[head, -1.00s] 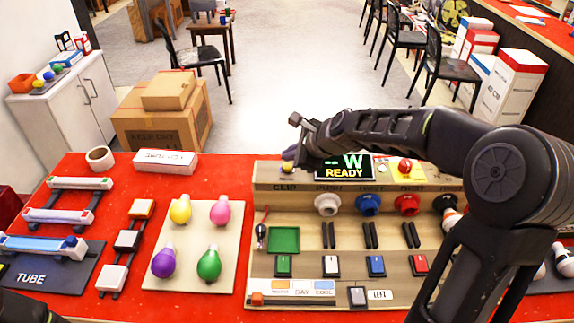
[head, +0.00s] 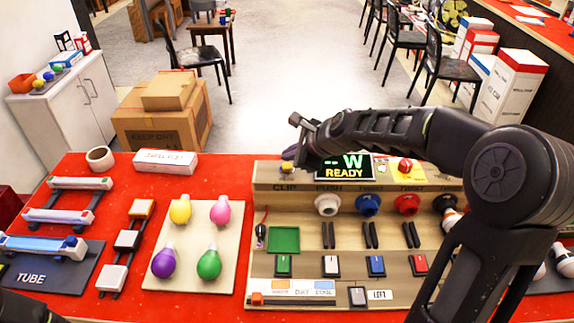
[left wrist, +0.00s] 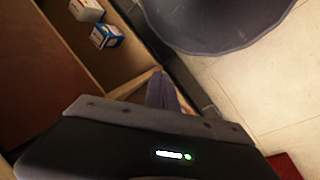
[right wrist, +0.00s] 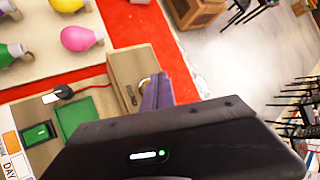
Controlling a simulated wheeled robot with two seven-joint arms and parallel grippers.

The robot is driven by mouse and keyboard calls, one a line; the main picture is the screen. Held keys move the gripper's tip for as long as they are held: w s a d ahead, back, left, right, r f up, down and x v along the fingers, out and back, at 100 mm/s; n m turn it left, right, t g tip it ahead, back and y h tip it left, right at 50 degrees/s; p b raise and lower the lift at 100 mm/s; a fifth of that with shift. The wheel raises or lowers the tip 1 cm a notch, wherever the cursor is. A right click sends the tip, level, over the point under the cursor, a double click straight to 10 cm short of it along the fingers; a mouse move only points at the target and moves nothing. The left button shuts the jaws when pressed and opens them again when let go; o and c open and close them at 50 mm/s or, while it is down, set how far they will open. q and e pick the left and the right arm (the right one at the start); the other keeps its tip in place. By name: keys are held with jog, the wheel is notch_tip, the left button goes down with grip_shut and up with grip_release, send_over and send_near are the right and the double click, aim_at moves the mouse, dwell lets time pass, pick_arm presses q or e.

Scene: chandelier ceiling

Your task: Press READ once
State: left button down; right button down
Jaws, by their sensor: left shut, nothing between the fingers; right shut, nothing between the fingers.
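The tan test panel (head: 256,215) stands on the red table, with a small display (head: 343,167) reading "-- W" and "READY". A small yellow button (head: 287,168) sits at the panel's upper left above the word CLIP, and a red button (head: 405,165) sits on a yellow plate right of the display. My right gripper (head: 290,153) is shut and empty, just above the yellow button; whether it touches cannot be told. Its purple fingers (right wrist: 157,92) show together in the right wrist view. My left gripper (left wrist: 160,92) is shut and empty, away from the panel.
Below the display are coloured sockets, slots and several rocker switches. A board of coloured bulbs (head: 233,237), tube fixtures (head: 75,217) and a white box (head: 165,161) lie left of the panel. My right arm covers the panel's right side. Cardboard boxes (head: 160,130) stand behind the table.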

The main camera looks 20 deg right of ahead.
aim_at(290, 167)
jog(key=shift+f, duration=0.1)
jog(key=shift+f+b, duration=0.3)
jog(key=shift+f, duration=0.05)
jog(key=shift+f+b, duration=0.35)
jog(key=shift+f, duration=0.1)
dwell(0.6)
dwell(0.3)
jog(key=shift+r+p, duration=0.9)
jog(key=shift+p, duration=0.05)
notch_tip(290, 167, up, 5)
jog(key=p, duration=0.5)
dwell(0.7)
